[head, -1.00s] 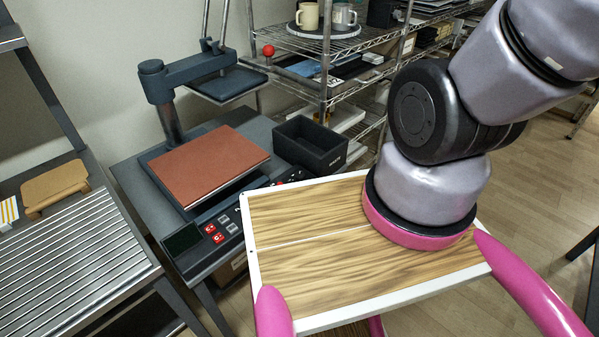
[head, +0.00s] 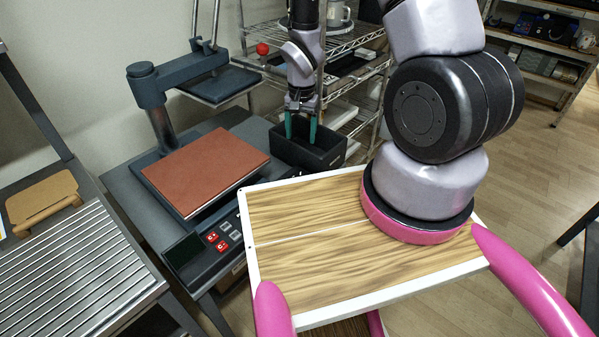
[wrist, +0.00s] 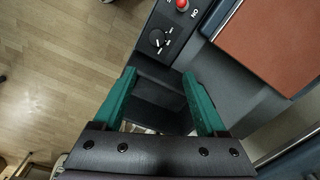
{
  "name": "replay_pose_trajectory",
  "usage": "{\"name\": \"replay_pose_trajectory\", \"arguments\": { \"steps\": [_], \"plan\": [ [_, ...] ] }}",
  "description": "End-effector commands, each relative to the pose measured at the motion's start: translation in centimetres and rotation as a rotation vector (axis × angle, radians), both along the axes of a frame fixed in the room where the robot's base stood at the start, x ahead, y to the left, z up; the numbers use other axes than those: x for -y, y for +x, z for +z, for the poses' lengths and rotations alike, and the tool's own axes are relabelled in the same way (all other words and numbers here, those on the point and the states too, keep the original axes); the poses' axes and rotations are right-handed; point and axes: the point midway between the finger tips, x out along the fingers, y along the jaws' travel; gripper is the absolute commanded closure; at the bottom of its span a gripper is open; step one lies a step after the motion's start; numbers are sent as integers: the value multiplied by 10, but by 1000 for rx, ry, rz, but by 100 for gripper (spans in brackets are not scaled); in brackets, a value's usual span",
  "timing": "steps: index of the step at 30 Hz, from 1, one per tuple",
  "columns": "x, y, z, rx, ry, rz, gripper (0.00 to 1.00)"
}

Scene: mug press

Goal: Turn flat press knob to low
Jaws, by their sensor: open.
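The flat press (head: 150,105) stands on the dark table at the left in the head view, with a reddish-brown pad (head: 205,170) on its bed. Its knob (wrist: 157,38) shows in the wrist view as a small black dial with a white pointer and marks around it, on the dark control panel. I cannot read its setting. In the wrist view the knob lies beyond the fingertips (wrist: 158,82), not touched.
A red button (wrist: 182,5) sits beside the knob. The black bin (head: 326,160) is under my gripper, at the table's back right. A wire shelf (head: 345,45) with mugs stands behind. A slatted metal rack (head: 70,265) is at the left.

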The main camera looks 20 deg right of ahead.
Motion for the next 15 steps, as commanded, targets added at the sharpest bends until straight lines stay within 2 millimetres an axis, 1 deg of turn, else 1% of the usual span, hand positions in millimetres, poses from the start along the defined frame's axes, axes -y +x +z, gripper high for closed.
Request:
{"name": "replay_pose_trajectory", "arguments": {
  "steps": [1, 3, 6, 11, 15],
  "plan": [
    [-1, -6, -15, -19, -4, -1, 26],
    [-3, -12, -29, -31, -4, -4, 26],
    [-4, -16, -40, -41, -6, -6, 26],
    [-4, -18, -53, -46, -6, -7, 26],
    [-4, -18, -76, -46, -6, -7, 26]
  ]
}}
